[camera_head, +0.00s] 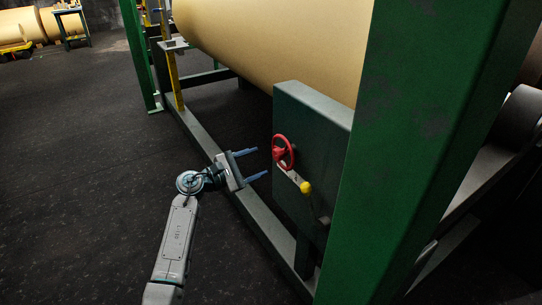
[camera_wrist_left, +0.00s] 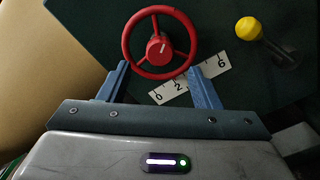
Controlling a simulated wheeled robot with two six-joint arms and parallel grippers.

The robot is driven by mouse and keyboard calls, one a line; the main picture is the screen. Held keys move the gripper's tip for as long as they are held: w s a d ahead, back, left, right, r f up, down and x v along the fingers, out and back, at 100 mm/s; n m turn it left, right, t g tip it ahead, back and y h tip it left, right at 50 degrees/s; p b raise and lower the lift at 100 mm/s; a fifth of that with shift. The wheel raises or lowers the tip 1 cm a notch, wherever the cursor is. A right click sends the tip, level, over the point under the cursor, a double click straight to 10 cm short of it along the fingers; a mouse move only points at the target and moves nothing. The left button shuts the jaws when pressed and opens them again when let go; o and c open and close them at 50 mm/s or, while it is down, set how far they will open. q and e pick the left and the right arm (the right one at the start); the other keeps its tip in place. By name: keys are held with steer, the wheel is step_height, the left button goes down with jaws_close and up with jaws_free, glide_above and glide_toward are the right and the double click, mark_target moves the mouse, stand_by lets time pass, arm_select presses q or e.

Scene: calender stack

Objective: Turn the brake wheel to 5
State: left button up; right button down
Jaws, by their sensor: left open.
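The red brake wheel (camera_head: 283,152) is mounted on the face of a dark green box (camera_head: 310,112). It also shows in the left wrist view (camera_wrist_left: 158,12), with spokes and a white mark on its red hub (camera_wrist_left: 159,50). A white scale plate (camera_wrist_left: 190,84) below it reads 0, 2 and 6; other figures are hidden or unclear. My left gripper (camera_head: 262,164) is open and empty. Its fingers point at the wheel and stand apart from it in the head view; in the wrist view they lie to either side of its lower rim. My right gripper is not in view.
A lever with a yellow knob (camera_head: 305,187) sticks out right of the wheel. A green post (camera_head: 400,150) stands close on the right. A large cream roll (camera_head: 280,40) lies above and behind the box. The dark floor (camera_head: 80,150) at left is clear.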

mark_target(275, 156)
arm_select(q)
steer(key=x, duration=0.6)
steer(key=shift+p, duration=0.35)
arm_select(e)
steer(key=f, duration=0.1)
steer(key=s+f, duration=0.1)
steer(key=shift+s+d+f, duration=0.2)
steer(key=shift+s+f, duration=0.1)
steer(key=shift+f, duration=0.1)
arm_select(q)
steer(key=c, duration=1)
steer(key=shift+n, duration=0.3)
